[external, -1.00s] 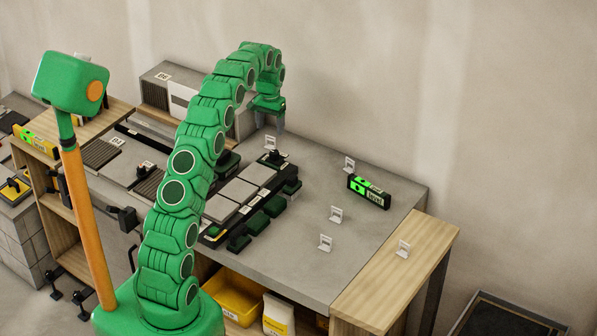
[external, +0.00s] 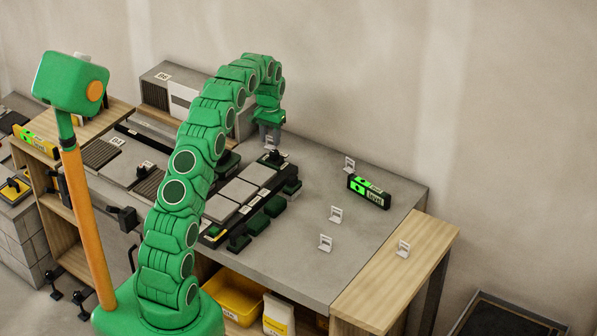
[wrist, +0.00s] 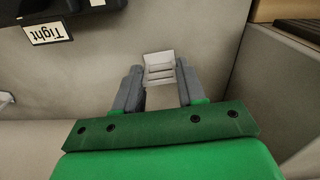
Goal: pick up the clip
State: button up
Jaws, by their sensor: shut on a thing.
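The clip (wrist: 159,67) is a small pale, ridged piece; in the wrist view it sits between the two grey fingers of my gripper (wrist: 158,84). The fingers touch its sides, and its lower part is hidden by the gripper. In the external view the clip (external: 270,142) shows small and white below my gripper (external: 269,136), at the back of the grey worktop (external: 300,255). I cannot tell whether it still rests on the worktop.
A green-lit level (external: 369,191) lies at the right. Grey tiles in a black frame (external: 238,191) lie in front of my gripper. The wall is close behind.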

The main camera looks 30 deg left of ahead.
aim_at(269, 149)
jog(key=shift+c, duration=0.6)
jog(key=shift+r, duration=0.1)
jog(key=shift+w+r, duration=0.1)
jog(key=shift+r, duration=1.35)
jog(key=shift+s+d+r, duration=0.15)
jog(key=shift+s+r, duration=0.55)
jog(key=s+d+r, duration=0.3)
jog(key=s+r, duration=0.5)
jog(key=s, duration=0.4)
jog(key=shift+s+r, duration=0.2)
jog(key=shift+r, duration=0.05)
